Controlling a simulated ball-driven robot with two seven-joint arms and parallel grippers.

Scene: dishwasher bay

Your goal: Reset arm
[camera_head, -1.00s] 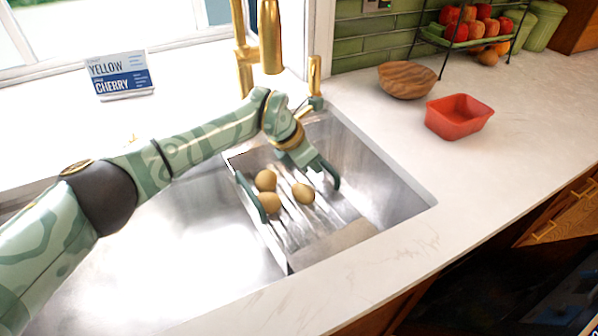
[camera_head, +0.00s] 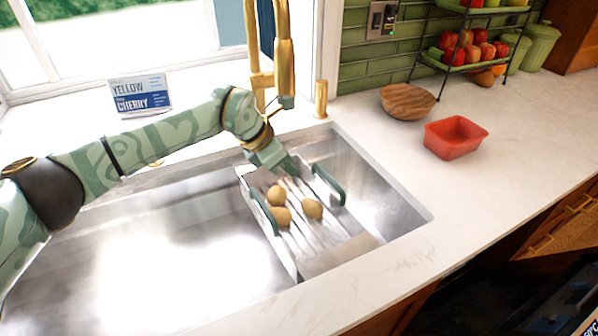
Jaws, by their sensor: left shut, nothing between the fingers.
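My left arm comes in from the left across the sink. My left gripper (camera_head: 288,165) is shut and empty, above the far end of a metal tray with green handles (camera_head: 328,186). The tray sits in the right part of the sink. Three round brown potatoes (camera_head: 312,208) lie in the tray, in front of the gripper and apart from it. The fingertips are small in the picture, and I cannot tell whether they touch the tray's rim. My right gripper is not in view.
A gold faucet (camera_head: 283,65) stands close behind my left gripper. A sign (camera_head: 140,95) stands behind the arm. A wooden bowl (camera_head: 407,101), a red dish (camera_head: 455,138) and a fruit rack (camera_head: 470,50) stand on the right counter. The sink's left part is empty.

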